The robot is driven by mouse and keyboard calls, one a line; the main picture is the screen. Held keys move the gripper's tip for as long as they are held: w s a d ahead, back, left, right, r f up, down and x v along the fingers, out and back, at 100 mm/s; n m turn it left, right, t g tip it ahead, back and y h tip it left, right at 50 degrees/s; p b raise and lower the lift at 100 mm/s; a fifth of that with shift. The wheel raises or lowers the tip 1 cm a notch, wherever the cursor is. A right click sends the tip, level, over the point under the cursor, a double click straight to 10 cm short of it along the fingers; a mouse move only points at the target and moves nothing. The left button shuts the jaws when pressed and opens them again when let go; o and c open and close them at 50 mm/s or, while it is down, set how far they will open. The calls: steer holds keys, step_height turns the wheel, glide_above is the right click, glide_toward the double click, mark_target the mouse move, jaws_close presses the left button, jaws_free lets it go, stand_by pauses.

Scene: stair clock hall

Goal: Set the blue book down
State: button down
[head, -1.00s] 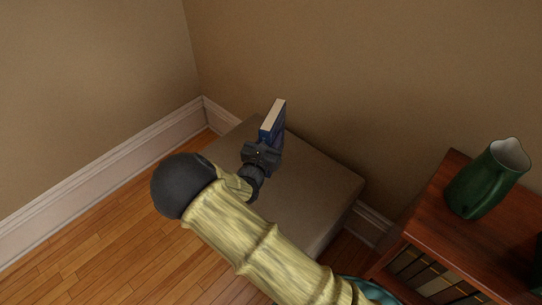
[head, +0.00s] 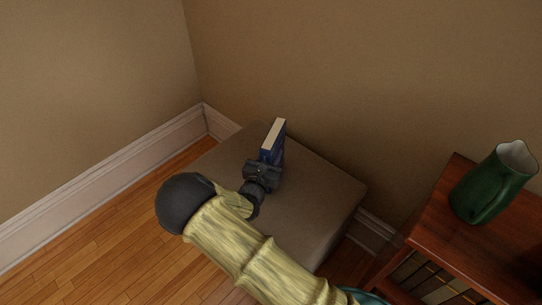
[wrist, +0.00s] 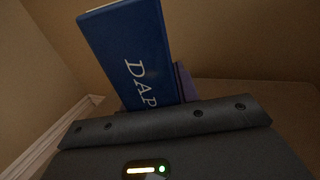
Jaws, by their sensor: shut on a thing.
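The blue book (head: 273,142) stands upright in my gripper (head: 266,163), with its pale page edge facing up. My gripper is shut on its near part. The book is over the brown padded stool (head: 317,199); I cannot tell whether its lower edge touches the top. In the wrist view the blue book (wrist: 130,52) shows its cover with white letters reading "DAP", and its lower part is hidden behind the gripper body. A purple strip shows beside it there.
A reddish wooden bookcase (head: 438,222) with a green pitcher (head: 492,185) on top stands at the right. Walls with a white baseboard (head: 115,178) close off the back and left. The stool top around the book looks clear.

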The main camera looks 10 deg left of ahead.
steer(key=shift+f, duration=0.1)
steer(key=c, duration=1)
jaws_free()
steer(key=shift+c, duration=0.2)
steer(key=s+a+p, duration=0.1)
steer(key=s+p, duration=0.1)
steer(key=s, duration=1)
steer(key=shift+a, duration=0.35)
